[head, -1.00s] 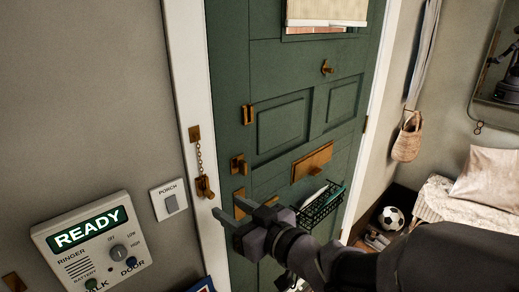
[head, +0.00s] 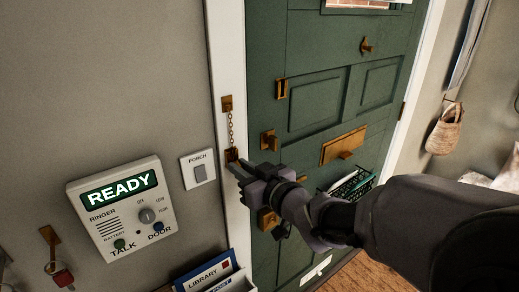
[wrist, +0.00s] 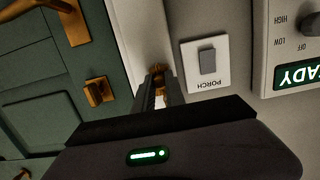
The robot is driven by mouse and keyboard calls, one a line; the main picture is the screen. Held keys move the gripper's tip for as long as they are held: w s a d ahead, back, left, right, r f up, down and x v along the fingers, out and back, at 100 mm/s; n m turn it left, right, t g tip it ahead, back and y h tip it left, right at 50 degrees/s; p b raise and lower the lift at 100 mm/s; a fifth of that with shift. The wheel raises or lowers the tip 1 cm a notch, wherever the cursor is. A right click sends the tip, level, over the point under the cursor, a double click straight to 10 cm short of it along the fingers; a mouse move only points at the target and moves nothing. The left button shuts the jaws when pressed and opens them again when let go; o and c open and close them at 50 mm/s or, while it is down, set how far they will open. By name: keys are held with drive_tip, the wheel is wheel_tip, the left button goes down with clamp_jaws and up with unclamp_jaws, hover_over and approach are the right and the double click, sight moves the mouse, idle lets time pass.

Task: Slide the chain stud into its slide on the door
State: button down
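The brass chain (head: 230,127) hangs from a brass plate (head: 227,103) on the white door frame. The brass stud (head: 232,154) is at its lower end, partly hidden by my gripper. My gripper (head: 234,164) has its fingertips at the stud; in the wrist view brass (wrist: 157,70) shows at the fingertips (wrist: 155,82). Whether the fingers are closed on the stud cannot be told. A small upright brass fitting with a dark slot, seemingly the slide (head: 282,89), is on the green door (head: 315,65), up and right of the stud. Its inside is too small to read.
A brass latch (head: 269,140) and letter plate (head: 344,146) stand out from the door. A wire basket (head: 350,185) is below. The porch switch (head: 198,170) and intercom (head: 125,205) are on the wall to the left. The door surface between chain and slide is clear.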

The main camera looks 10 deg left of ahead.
wheel_tip(320, 180, up, 8)
drive_tip(key=p, duration=0.4)
drive_tip(key=shift+f, duration=0.15)
drive_tip(key=f+b+v, duration=0.1)
drive_tip(key=f+v, duration=0.2)
drive_tip(key=v, duration=1.5)
wheel_tip(320, 180, up, 6)
drive_tip(key=p, duration=0.6)
drive_tip(key=shift+d+f, duration=0.15)
drive_tip(key=shift+f, duration=0.05)
